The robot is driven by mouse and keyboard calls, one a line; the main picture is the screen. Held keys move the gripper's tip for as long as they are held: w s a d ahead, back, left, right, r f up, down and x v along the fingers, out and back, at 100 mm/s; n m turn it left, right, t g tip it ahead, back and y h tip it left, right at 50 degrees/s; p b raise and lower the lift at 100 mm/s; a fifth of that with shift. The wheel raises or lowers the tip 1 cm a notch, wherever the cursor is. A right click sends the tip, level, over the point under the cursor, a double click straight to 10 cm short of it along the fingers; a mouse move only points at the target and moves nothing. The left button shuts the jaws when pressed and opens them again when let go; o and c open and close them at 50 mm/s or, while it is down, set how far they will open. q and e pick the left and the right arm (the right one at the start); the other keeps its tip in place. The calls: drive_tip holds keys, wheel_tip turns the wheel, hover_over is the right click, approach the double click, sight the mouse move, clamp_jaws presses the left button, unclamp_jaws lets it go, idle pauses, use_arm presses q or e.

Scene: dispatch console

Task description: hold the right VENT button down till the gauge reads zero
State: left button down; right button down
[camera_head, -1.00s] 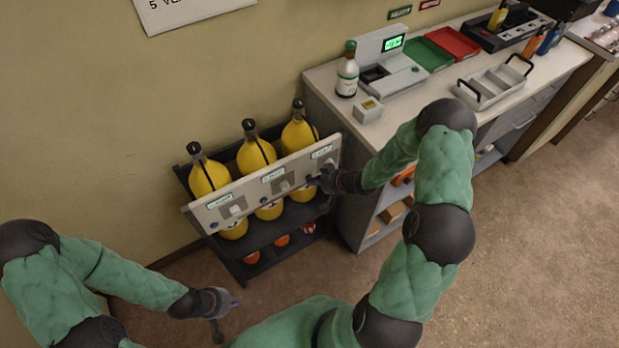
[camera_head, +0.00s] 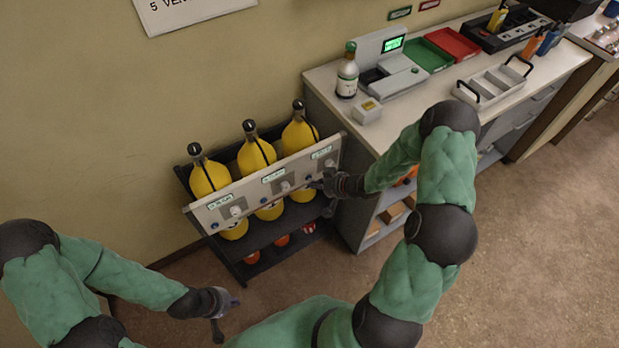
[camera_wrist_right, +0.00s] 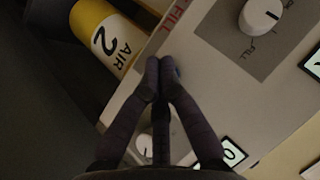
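A tilted grey panel (camera_head: 299,164) carries three small lit displays with white knobs and blue buttons. My right gripper (camera_head: 314,185) is at the panel's right part. In the right wrist view its fingers (camera_wrist_right: 152,74) are together and empty, with the tips over a blue button (camera_wrist_right: 177,72). They hide most of it, and I cannot tell how far it is pressed. The right display (camera_wrist_right: 232,152) shows a "0"; a finger covers the rest. The right knob (camera_wrist_right: 145,145) is partly hidden. My left gripper (camera_head: 226,315) is open and empty, low at the left, away from the panel.
Yellow cylinders (camera_head: 256,156) stand in a dark rack behind the panel; one is marked AIR 2 (camera_wrist_right: 110,42). The floor at right is clear.

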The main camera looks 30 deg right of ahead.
drive_tip(key=shift+s, duration=0.1)
drive_tip(key=s, duration=0.2)
drive_tip(key=s+p, duration=0.1)
drive_tip(key=s, duration=0.2)
drive_tip(key=shift+d, duration=0.2)
idle(0.4)
drive_tip(key=shift+w+a, duration=0.1)
drive_tip(key=s+a+f+g, duration=0.3)
drive_tip(key=s+a+g, duration=0.1)
drive_tip(key=s+a, duration=0.4)
drive_tip(key=s+a+f+m+g+h, duration=0.1)
drive_tip(key=s+a+f+g, duration=0.3)
drive_tip(key=s+a, duration=0.4)
drive_tip(key=a, duration=0.3)
drive_tip(key=shift+a+f, duration=0.3)
drive_tip(key=shift+a, duration=0.05)
